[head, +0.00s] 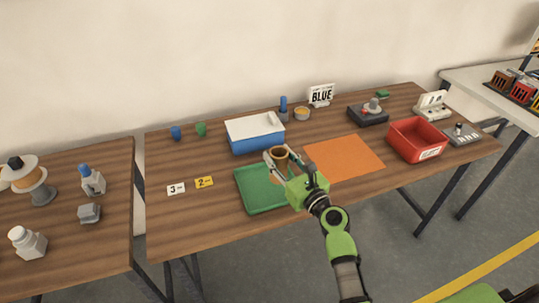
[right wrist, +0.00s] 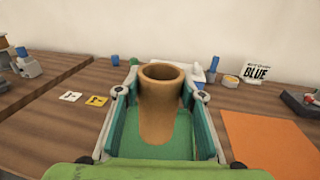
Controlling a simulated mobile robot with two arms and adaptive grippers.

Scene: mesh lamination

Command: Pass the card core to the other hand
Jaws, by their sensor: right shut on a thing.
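The card core (head: 280,154) is a brown, hollow cardboard tube. My right gripper (head: 288,163) is shut on it and holds it upright above the green tray (head: 250,202). In the right wrist view the card core (right wrist: 160,105) stands between the two teal fingers, with its open top rim showing above them. The fingers hide parts of its sides. My left gripper is not in view.
A blue box with a white top (head: 254,142) stands just behind the tray. An orange sheet (head: 345,158) lies to the right, then a red bin (head: 415,147). Number cards (head: 204,182) lie left. A BLUE sign (head: 321,95) stands at the back.

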